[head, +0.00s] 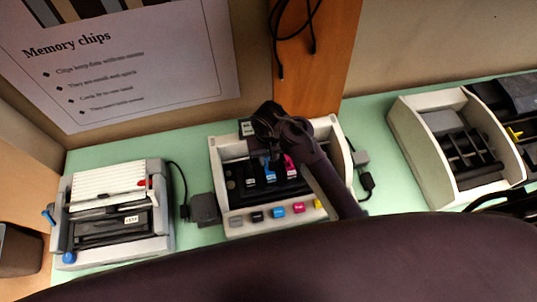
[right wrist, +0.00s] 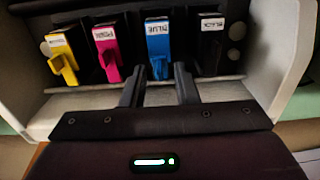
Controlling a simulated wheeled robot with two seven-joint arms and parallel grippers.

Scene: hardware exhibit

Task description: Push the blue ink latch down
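The blue ink latch (right wrist: 159,45), labelled BLUE, is in a row in the right wrist view. The yellow latch (right wrist: 62,58) and pink latch (right wrist: 107,52) are left of it and the black latch (right wrist: 211,40) is right of it. My right gripper (right wrist: 160,76) is open, with one finger on each side of the blue latch's lower tab. I cannot tell whether it touches. In the head view my right gripper (head: 270,146) is over the open printer (head: 233,221), partly hiding the blue latch (head: 268,170). My left gripper is not in view.
Coloured squares, including a blue one (head: 278,211), line the printer's front edge. Another printer (head: 115,210) stands at left and a white-and-grey device (head: 430,140) at right on the green table (head: 375,135). A cable (head: 180,180) lies left of the middle printer.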

